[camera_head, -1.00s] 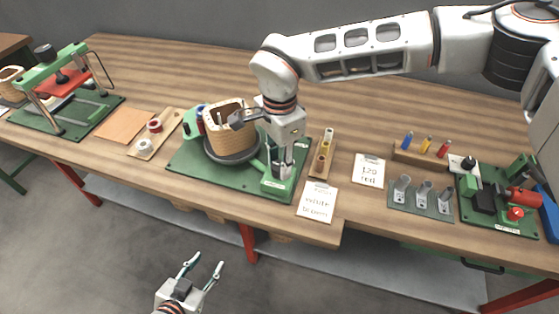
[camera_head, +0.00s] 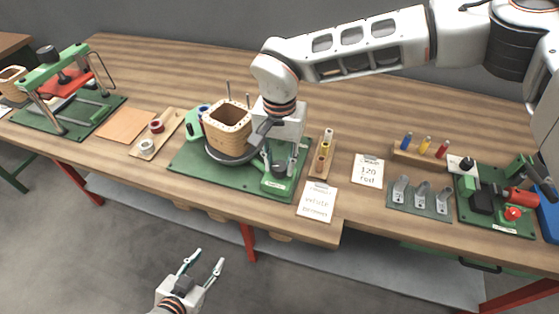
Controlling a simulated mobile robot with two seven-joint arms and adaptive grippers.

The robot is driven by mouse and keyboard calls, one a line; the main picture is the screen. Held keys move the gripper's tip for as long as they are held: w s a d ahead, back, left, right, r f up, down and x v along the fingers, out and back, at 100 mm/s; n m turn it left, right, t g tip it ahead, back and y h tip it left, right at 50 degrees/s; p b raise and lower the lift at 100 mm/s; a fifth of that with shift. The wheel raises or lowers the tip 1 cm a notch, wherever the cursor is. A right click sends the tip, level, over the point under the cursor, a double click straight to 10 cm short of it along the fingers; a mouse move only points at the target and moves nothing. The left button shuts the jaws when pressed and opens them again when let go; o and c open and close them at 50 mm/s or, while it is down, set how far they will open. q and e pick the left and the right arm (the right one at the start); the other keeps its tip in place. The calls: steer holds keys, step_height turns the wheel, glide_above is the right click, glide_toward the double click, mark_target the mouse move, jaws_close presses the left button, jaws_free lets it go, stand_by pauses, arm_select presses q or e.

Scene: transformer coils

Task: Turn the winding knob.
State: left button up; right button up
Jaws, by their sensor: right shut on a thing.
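The winding machine has a green base (camera_head: 190,158) in the middle of the bench. A tan, square coil former (camera_head: 227,122) stands on its dark round turntable (camera_head: 222,157). The winding knob (camera_head: 279,170) is dark and sits on the green housing at the right of the base, mostly hidden by my gripper. My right gripper (camera_head: 281,163) points down over the housing, its fingers shut on the knob. My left gripper (camera_head: 205,262) is empty with its fingers apart, low in front of the bench and away from the machine.
A spool board (camera_head: 157,137) lies left. Another card (camera_head: 368,170) and metal holders (camera_head: 422,196) are further right. The rear bench is mostly clear.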

mark_target(279, 166)
stand_by(0.3)
steer(key=o, duration=1.1)
steer(key=shift+r, duration=0.1)
step_height(279, 166, up, 12)
steer(key=shift+f, duration=0.1)
